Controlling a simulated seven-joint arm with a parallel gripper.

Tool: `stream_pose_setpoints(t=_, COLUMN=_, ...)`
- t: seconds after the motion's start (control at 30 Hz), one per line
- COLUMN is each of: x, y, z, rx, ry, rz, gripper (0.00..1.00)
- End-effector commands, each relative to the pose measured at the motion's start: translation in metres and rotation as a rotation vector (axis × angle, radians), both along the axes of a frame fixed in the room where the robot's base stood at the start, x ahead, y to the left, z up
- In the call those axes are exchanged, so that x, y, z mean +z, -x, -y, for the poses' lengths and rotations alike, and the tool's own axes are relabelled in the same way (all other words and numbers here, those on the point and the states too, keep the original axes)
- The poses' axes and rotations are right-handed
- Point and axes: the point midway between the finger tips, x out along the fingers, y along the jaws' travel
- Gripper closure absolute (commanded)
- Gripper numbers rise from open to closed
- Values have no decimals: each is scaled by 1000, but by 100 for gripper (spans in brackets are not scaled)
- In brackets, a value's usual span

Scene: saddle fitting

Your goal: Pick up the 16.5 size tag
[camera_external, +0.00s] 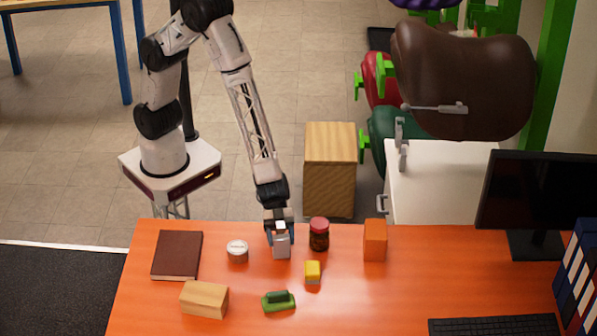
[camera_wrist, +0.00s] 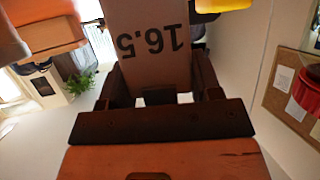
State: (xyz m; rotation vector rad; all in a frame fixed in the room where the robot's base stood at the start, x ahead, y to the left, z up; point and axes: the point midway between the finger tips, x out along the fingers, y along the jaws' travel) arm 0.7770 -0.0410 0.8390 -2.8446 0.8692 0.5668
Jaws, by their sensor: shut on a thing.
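The 16.5 size tag is a grey block (camera_external: 281,248) near the back edge of the orange table, left of a red-lidded jar. In the wrist view the tag (camera_wrist: 150,52) shows its printed "16.5" upside down. My gripper (camera_external: 279,234) reaches down over the table from behind and is shut on the tag. The wrist view shows the gripper's dark fingers (camera_wrist: 158,95) on both sides of the tag. I cannot tell whether the tag's underside touches the table.
The red-lidded jar (camera_external: 319,236) stands close on the right, a white-lidded jar (camera_external: 237,251) on the left. A yellow block (camera_external: 313,272) and green object (camera_external: 278,301) lie in front. A wooden block (camera_external: 204,299), brown book (camera_external: 177,255) and orange block (camera_external: 375,240) stand farther off.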

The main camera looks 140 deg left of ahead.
Motion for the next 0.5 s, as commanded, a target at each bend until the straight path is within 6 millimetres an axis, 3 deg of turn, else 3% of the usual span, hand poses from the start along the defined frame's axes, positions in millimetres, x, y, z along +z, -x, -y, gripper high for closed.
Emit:
stream_pose_setpoints(t=0.27, x=28, y=0, z=0, rx=0, ry=0, rz=4, gripper=67)
stream_pose_setpoints(t=0.5, x=31, y=39, z=-2, rx=0, ry=0, rz=1, gripper=67)
